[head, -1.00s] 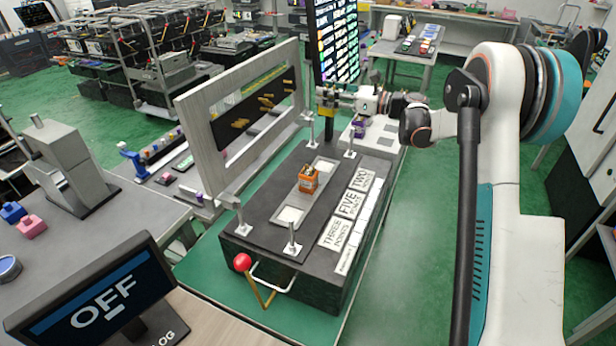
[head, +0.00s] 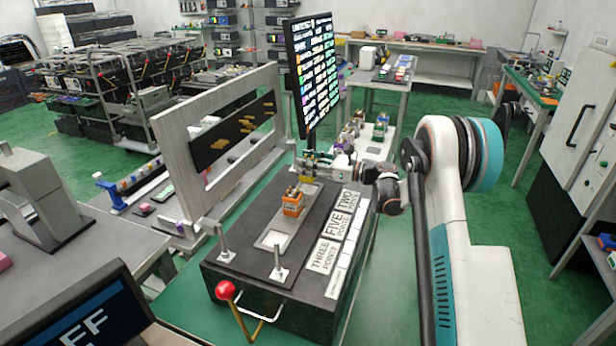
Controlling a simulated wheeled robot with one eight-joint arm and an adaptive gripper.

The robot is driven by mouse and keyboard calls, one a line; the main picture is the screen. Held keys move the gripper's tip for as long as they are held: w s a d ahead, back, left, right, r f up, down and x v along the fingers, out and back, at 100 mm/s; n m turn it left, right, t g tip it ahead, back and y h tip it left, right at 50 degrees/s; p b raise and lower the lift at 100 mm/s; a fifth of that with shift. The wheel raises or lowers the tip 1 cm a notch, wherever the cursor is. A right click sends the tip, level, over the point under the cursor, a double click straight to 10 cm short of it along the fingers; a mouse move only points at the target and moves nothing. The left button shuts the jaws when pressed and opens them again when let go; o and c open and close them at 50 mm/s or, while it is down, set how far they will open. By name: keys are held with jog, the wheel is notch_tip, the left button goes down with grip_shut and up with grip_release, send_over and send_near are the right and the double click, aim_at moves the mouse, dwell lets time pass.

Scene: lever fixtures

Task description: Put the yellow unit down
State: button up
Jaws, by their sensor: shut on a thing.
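My gripper (head: 308,172) is at the far end of the dark box (head: 228,277), shut on the yellow unit (head: 307,181). The yellow unit is small in the view and partly covered by the gripper. It shows just behind an orange unit (head: 292,204), over the far part of the box top. I cannot tell whether it touches the surface. The orange unit stands upright on the box top, behind a bare pale square pad (head: 272,240).
Metal posts (head: 226,243) stand on the box top. A lever with a red knob (head: 225,290) is at its front. A grey upright frame (head: 167,135) stands to the left, and a lit screen (head: 313,70) rises behind my gripper. Labels (head: 324,254) lie along the right.

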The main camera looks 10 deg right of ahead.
jog(key=shift+f+b, duration=0.65)
jog(key=shift+f, duration=1.4)
jog(key=shift+f, duration=0.1)
jog(key=o, duration=1.2)
jog(key=shift+c, duration=0.2)
jog(key=shift+d, duration=0.1)
jog(key=p+v, duration=0.3)
jog(key=v, duration=0.9)
